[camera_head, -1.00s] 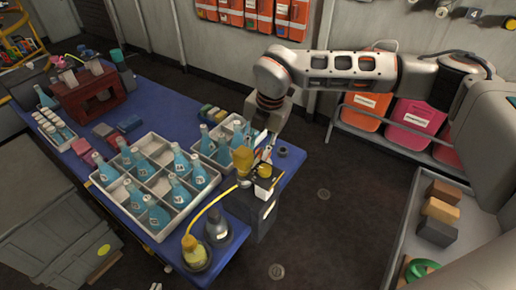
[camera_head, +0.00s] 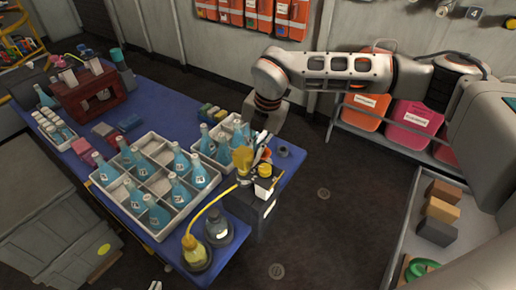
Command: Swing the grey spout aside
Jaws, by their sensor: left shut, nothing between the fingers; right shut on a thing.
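My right gripper (camera_head: 263,155) comes down over the near right corner of the blue table, at a dark box-shaped dispenser (camera_head: 253,209) with a yellow knob (camera_head: 264,170) on its pale top. Its fingers are shut on a small part at the top of the dispenser, which by its place is the grey spout. The spout is too small and too covered by the fingers to make out clearly. A yellow part (camera_head: 242,159) stands just left of the fingers.
A yellow hose (camera_head: 212,204) runs to a yellow-topped flask (camera_head: 195,250), beside a grey flask (camera_head: 218,228). A divided crate (camera_head: 178,228) of blue bottles stands left on the blue table (camera_head: 165,88). Floor right of the table is clear.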

